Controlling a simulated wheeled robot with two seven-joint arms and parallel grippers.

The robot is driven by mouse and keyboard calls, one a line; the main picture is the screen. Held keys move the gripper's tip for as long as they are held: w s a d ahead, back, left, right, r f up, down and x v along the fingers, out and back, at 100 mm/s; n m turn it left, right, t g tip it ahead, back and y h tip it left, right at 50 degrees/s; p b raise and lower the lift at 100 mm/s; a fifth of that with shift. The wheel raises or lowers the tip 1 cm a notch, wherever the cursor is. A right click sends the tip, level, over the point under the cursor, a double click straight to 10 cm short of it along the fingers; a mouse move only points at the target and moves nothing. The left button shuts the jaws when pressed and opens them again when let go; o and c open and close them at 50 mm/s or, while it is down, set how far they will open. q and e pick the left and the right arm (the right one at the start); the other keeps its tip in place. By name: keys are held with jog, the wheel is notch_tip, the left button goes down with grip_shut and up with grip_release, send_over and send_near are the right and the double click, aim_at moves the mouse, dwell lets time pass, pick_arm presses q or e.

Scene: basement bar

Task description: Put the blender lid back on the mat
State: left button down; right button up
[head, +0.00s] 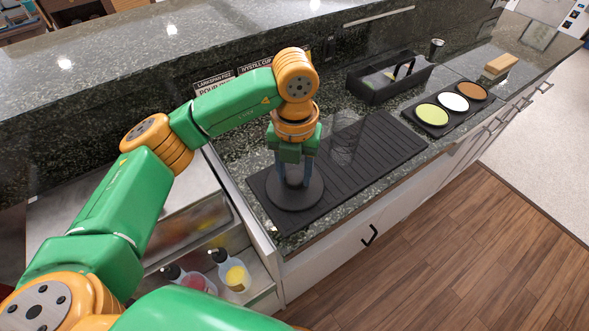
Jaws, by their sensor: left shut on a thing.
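My left gripper (293,182) points down at the near left end of the black ribbed mat (392,150). Its fingers are shut on the middle of a round dark disc, the blender lid (296,201). The lid looks level and lies over the mat's left end; I cannot tell whether it touches the mat or is slightly above it. The fingers partly hide the middle of the lid. A clear jar (346,146) stands on the mat to the right of the lid. My right gripper is out of view.
A dark caddy (385,84) stands behind the mat. A black tray with green (432,115), white and brown rounds lies to the right, near a wooden block (501,65). An open drawer at lower left holds bottles (235,275). The mat's right part is clear.

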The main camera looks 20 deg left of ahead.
aim_at(295, 174)
pick_arm(q)
jog(key=shift+f, duration=0.2)
jog(key=shift+c, duration=1.8)
grip_release()
jog(key=shift+r, duration=0.1)
jog(key=shift+r, duration=0.3)
notch_tip(295, 174, up, 12)
jog(key=p, duration=0.1)
jog(key=shift+f, duration=0.15)
